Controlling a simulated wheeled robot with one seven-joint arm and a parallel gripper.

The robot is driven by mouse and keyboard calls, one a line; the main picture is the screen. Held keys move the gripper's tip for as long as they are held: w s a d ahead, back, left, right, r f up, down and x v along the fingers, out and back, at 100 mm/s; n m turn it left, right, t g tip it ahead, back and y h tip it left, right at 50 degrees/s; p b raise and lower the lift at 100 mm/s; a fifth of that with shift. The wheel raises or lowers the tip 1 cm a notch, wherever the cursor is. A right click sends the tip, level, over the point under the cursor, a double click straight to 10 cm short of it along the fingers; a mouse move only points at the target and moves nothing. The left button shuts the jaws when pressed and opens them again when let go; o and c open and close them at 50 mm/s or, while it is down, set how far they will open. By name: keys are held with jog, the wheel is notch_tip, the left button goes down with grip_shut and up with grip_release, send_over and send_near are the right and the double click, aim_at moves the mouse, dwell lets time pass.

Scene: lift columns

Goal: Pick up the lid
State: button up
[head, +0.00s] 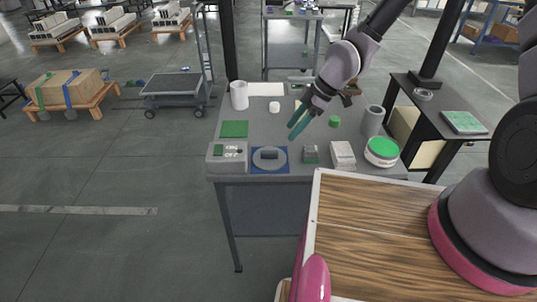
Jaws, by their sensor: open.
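My gripper (293,131) with teal fingers is above the middle of the grey table (232,172), pointing down and to the left. It is open, with nothing visible between its fingers. I cannot tell for sure which thing is the lid. A small green round piece (334,121) is on the table, right of my gripper. A white round container with a green top (382,147) stands at the right front edge. A grey disc with a dark raised block (269,157) lies on a blue mat (284,168) at the front, below and left of my gripper.
A white cylinder (239,95), a green square (234,129) and an ON/OFF box (228,151) are at the left. A grey cylinder (373,120), a white block (343,155) and a small dark box (311,154) are at the right. A side table (442,115) stands further right.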

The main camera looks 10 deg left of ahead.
aim_at(271, 152)
jog(key=x, duration=0.5)
jog(key=shift+s+a+f, duration=0.1)
jog(key=shift+a+f, duration=0.05)
jog(key=shift+a, duration=0.15)
jog(key=x, duration=0.4)
jog(key=shift+a, duration=0.4)
jog(key=shift+a+f, duration=0.25)
jog(key=shift+f, duration=0.2)
grip_shut()
